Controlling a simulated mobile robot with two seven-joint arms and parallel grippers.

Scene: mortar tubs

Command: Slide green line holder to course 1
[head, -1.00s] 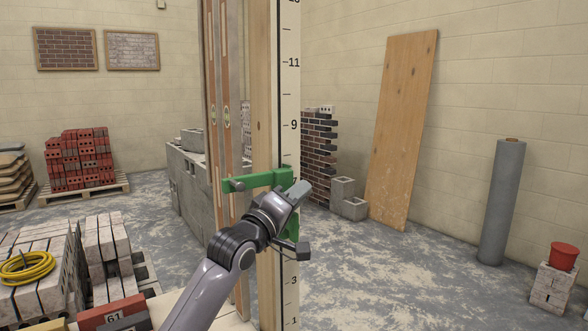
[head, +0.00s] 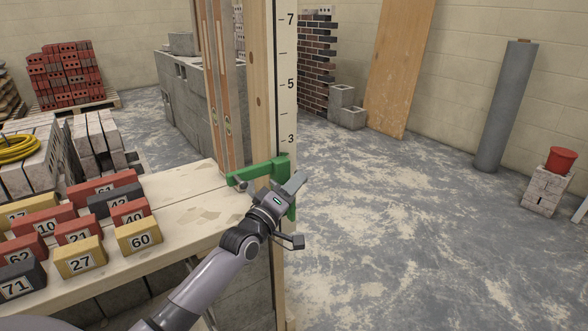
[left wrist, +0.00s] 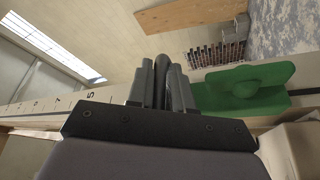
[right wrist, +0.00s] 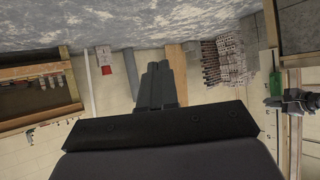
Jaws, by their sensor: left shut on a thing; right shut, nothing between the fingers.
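The green line holder (head: 262,170) is around a wooden pole (head: 262,100) that carries a white numbered scale (head: 287,60). In the head view it sits below the mark 3, and the marks beneath are hidden behind it and my gripper. My left gripper (head: 288,192) is shut on the line holder at its right side. The line holder (left wrist: 245,88) also shows beside the left fingers (left wrist: 163,85) in the left wrist view; the gripped part is mostly hidden. My right gripper (right wrist: 160,88) is shut and empty, away from the pole.
A wooden bench (head: 190,195) with several numbered red, yellow and dark blocks stands left of the pole. Concrete blocks, a brick wall (head: 316,55) and a leaning board (head: 400,70) stand behind. A grey roll (head: 505,105) and a red bucket (head: 560,160) are at right. The floor right of the pole is clear.

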